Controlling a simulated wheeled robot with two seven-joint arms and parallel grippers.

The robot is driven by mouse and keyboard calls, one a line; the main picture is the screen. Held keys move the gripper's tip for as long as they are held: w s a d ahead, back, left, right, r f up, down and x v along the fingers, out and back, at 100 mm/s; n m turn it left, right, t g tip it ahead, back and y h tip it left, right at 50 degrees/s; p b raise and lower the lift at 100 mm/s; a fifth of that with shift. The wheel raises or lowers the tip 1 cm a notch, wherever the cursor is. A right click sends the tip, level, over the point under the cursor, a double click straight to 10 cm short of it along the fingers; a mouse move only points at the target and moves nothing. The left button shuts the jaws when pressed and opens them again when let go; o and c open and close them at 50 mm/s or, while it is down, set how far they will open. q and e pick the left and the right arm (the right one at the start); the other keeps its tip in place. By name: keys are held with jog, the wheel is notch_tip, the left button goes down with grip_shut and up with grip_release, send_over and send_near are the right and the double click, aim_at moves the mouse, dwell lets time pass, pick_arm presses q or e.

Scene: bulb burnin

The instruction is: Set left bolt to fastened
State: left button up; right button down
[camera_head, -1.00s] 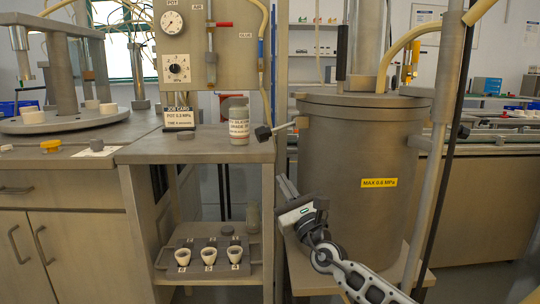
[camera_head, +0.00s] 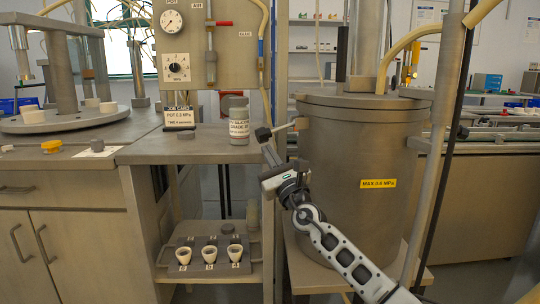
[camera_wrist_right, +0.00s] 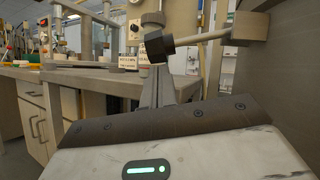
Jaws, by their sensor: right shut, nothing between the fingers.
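The grey pressure pot (camera_head: 345,185) stands on a low stand right of centre. Its left bolt (camera_head: 280,129) sticks out to the left from below the lid rim and ends in a dark knob. In the right wrist view the left bolt (camera_wrist_right: 205,37) runs roughly level from a block on the pot to the dark knob. My right gripper (camera_head: 267,152) is shut and empty, its fingers pointing up just below the knob. In the right wrist view the fingers (camera_wrist_right: 155,88) are below the knob; I cannot tell whether they touch it. My left gripper is not in view.
A labelled bottle (camera_head: 239,125) and a job card (camera_head: 179,117) stand on the bench (camera_head: 200,153) left of the pot. A tray (camera_head: 205,264) with small white cups sits on the shelf below. A post and hose rise right of the pot.

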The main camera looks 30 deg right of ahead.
aim_at(260, 131)
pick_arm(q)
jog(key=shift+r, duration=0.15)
